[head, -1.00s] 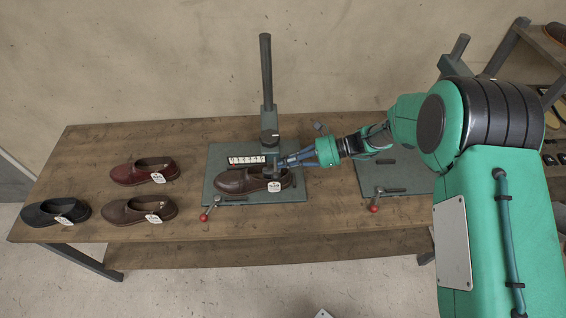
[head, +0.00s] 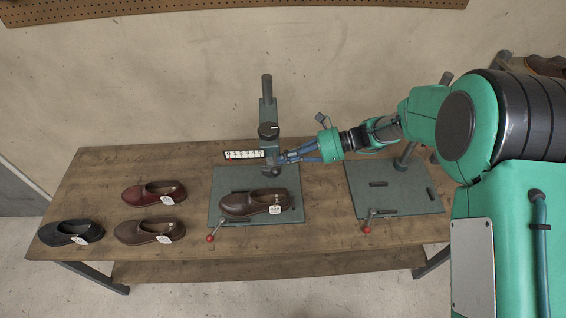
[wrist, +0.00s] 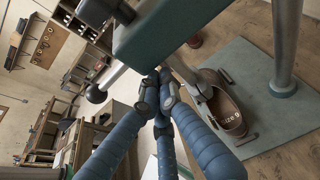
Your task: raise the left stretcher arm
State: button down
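The green arm fills the top of the wrist view (wrist: 180,30). A brown shoe (head: 245,204) with a white tag lies on the plate; the stretcher's foot is above it. It also shows in the wrist view (wrist: 222,100). My gripper (head: 284,157) is at the arm's right side. In the wrist view its blue fingers converge (wrist: 162,88) just below the arm, tips together; contact is hard to tell.
A similar lever (head: 212,236) fronts the left plate. Red (head: 152,193), brown (head: 150,231) and black (head: 70,233) shoes stand at the table's left.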

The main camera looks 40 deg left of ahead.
notch_tip(320, 180, up, 3)
jog(key=shift+f+p, duration=0.1)
jog(key=shift+p, duration=0.45)
jog(key=shift+a+r, duration=0.1)
jog(key=shift+r, duration=0.1)
jog(key=shift+w, duration=0.1)
jog(key=v, duration=1.1)
jog(key=shift+w+d+f, duration=0.25)
jog(key=shift+d, duration=0.2)
jog(key=shift+d+r, duration=0.1)
jog(key=shift+d, duration=0.05)
